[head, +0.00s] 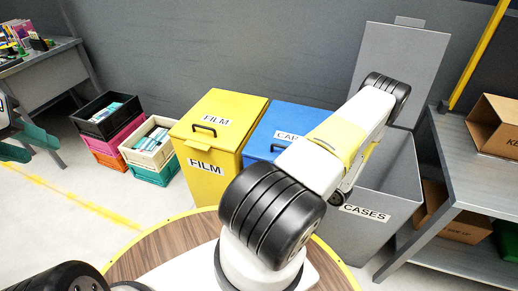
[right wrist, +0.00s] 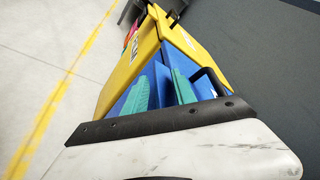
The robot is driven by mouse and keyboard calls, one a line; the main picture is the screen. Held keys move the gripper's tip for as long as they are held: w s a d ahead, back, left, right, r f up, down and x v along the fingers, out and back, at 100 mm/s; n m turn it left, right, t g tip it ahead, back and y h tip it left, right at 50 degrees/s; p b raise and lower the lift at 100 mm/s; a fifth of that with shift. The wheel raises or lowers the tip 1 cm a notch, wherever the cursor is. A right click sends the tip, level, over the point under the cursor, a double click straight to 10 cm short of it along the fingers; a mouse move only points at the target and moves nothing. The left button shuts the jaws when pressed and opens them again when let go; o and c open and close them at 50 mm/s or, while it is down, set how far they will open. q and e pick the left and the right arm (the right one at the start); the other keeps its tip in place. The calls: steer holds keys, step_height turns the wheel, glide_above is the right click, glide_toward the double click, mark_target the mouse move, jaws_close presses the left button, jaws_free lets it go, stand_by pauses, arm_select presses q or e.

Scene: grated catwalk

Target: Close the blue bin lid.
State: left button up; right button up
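The blue bin stands between the yellow bin and the grey bin. In the head view its sloping blue lid (head: 285,117) lies down like the yellow one and looks shut, but my right arm hides part of it. The lid's dark handle is at its front edge. My right gripper (right wrist: 162,82) shows in the right wrist view with two teal fingers apart and nothing between them. The blue bin (right wrist: 155,72) is beyond them, and a black handle shows right of the fingers. I cannot tell whether they touch. My left gripper (head: 27,145) is open and empty at the far left.
The yellow bin (head: 210,170) has its lid down. The grey bin (head: 375,215) stands open with its lid (head: 400,65) upright. Stacked crates (head: 150,145) stand left. A metal shelf (head: 470,170) with cardboard boxes is on the right.

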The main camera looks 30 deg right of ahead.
steer(key=shift+w+d+f, duration=0.1)
steer(key=shift+d+f, duration=0.05)
steer(key=shift+f, duration=0.4)
steer(key=v, duration=0.8)
steer(key=shift+a+r, duration=0.25)
steer(key=shift+r, duration=0.1)
